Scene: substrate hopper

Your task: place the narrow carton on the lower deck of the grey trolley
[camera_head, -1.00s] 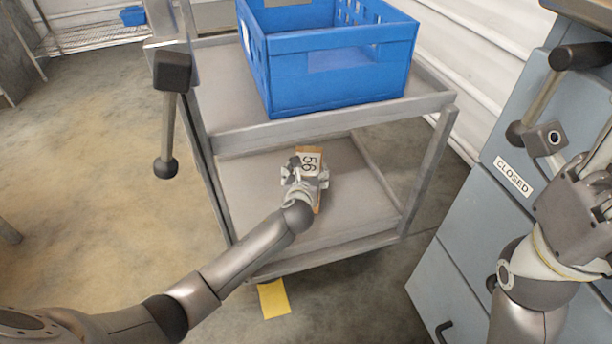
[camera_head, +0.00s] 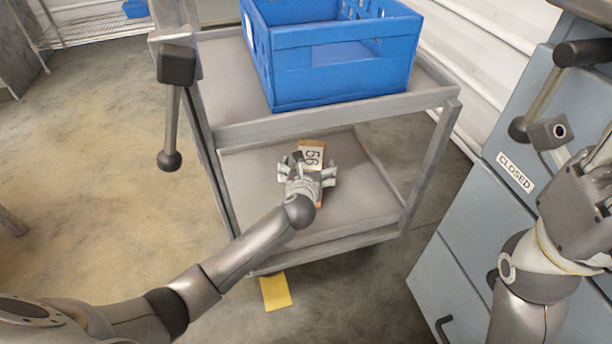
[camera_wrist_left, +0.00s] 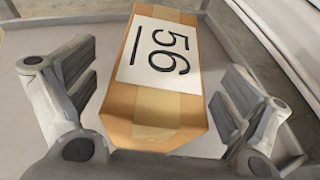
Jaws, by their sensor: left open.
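The narrow carton (camera_head: 312,149) is brown with a white label reading 56. It rests on the lower deck (camera_head: 350,205) of the grey trolley (camera_head: 340,122). My left gripper (camera_head: 308,172) is open around the carton, one finger on each side. In the left wrist view, the carton (camera_wrist_left: 160,105) lies between the spread fingers, with a gap on both sides. My arm hides part of the carton in the head view. My right gripper (camera_head: 590,195) is at the right edge, partly cut off; its fingers do not show clearly.
A blue crate (camera_head: 340,75) stands on the trolley's upper deck, above the carton. A blue-grey cabinet (camera_head: 470,255) with a CLOSED label is on the right. A yellow marker (camera_head: 275,291) lies on the floor by the trolley. The lower deck around the carton is clear.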

